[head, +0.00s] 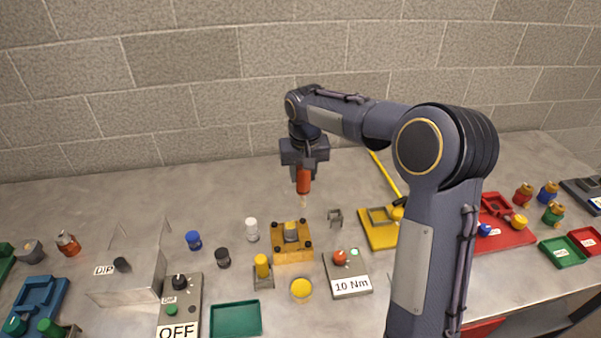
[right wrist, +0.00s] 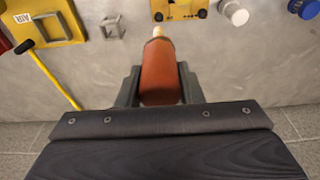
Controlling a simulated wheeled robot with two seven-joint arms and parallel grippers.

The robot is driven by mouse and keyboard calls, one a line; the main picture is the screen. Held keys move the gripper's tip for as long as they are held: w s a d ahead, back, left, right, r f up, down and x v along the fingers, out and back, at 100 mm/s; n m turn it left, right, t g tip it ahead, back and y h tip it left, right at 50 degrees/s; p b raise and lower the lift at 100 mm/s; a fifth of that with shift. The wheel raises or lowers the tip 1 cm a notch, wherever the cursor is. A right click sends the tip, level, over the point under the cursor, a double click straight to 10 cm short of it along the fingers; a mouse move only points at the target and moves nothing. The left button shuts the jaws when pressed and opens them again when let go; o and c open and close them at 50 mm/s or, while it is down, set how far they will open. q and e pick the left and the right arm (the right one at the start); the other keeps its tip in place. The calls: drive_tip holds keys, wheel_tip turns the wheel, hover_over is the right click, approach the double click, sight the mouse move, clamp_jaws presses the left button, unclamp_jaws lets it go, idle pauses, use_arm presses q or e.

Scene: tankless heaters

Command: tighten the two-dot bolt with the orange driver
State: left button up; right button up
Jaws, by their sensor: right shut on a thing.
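My right gripper (head: 304,167) is shut on the orange driver (head: 303,181), which points down. In the right wrist view the driver (right wrist: 160,75) sits between the two fingers (right wrist: 160,88), its pale tip facing away from the wrist. In the head view the tip hangs above the bench, just behind the yellow bolt plate (head: 293,256). The plate has dark bolts near its corners and a grey block in its middle. The bolts' dot marks are too small to read. Part of the plate also shows in the right wrist view (right wrist: 182,12). My left gripper is not in view.
A torque box reading 10 Nm (head: 350,286) stands right of the plate. A yellow driver in a stand (head: 262,268), a yellow cup (head: 301,289), and white (head: 252,229) and black (head: 223,257) pieces stand nearby. A small empty metal stand (head: 335,216) is close behind.

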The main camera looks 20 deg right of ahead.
sight(303, 192)
wheel_tip(303, 192, down, 4)
drive_tip(key=b, duration=0.2)
drive_tip(key=shift+r+b, duration=0.25)
drive_tip(key=shift+b, duration=0.1)
drive_tip(key=shift+f+b, duration=0.5)
drive_tip(key=shift+f, duration=0.35)
drive_tip(key=shift+s+f, duration=0.1)
drive_tip(key=shift+f, duration=0.6)
idle(2.1)
drive_tip(key=shift+r+p, duration=2.7)
drive_tip(key=shift+r, duration=1)
